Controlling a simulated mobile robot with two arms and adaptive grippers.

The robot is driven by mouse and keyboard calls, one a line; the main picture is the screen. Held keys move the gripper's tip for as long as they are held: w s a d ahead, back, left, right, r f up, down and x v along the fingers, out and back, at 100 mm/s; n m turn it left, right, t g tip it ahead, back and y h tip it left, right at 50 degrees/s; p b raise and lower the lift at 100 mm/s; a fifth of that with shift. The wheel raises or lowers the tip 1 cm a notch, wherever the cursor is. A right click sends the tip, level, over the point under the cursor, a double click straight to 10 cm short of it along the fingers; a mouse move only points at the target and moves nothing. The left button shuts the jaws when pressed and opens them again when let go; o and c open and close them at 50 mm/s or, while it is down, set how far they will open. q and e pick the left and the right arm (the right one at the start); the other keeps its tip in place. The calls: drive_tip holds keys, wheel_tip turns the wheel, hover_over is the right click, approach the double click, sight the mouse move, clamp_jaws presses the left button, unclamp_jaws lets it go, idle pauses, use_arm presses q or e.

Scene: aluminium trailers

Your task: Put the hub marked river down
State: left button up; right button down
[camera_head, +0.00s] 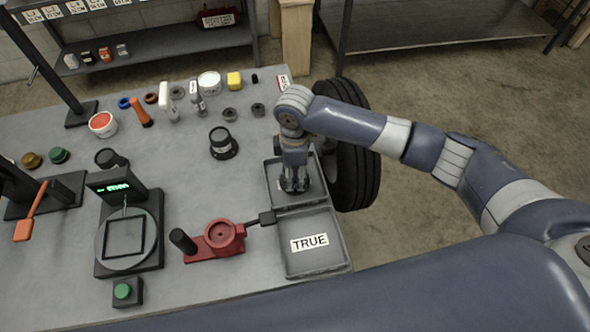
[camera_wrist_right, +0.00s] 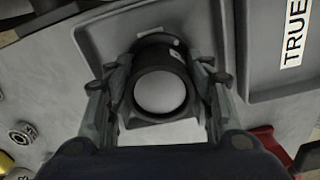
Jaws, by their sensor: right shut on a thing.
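My right gripper (camera_head: 295,187) points straight down over the upper grey tray (camera_head: 275,171) at the table's right edge. In the right wrist view its two fingers (camera_wrist_right: 160,95) are shut on a black round hub (camera_wrist_right: 144,99) with a pale round face. The hub is within the tray's outline; whether it touches the tray floor I cannot tell. No river mark is readable on it. The lower tray (camera_head: 325,265), labelled TRUE, is empty. Another black flanged hub (camera_head: 223,145) stands on the table. My left gripper is not in view.
A red fixture (camera_head: 215,241) with a black handle lies left of the TRUE tray. A gauge stand (camera_head: 125,235) with a green display is farther left. Small parts and tubs (camera_head: 209,82) line the back. A black tyre (camera_head: 357,170) stands beside the table's right edge.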

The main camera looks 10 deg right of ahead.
sight(295, 170)
drive_tip(key=shift+w, duration=0.1)
drive_tip(key=c, duration=0.8)
unclamp_jaws()
drive_tip(key=shift+f, duration=0.1)
drive_tip(key=shift+o, duration=0.2)
wheel_tip(295, 170, up, 11)
drive_tip(key=shift+f+b, duration=0.1)
drive_tip(key=shift+b, duration=1)
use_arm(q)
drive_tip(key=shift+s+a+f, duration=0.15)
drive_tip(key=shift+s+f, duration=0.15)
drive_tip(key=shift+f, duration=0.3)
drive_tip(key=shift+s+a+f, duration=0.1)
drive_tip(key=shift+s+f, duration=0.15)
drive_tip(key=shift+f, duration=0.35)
use_arm(e)
drive_tip(key=shift+r, duration=0.75)
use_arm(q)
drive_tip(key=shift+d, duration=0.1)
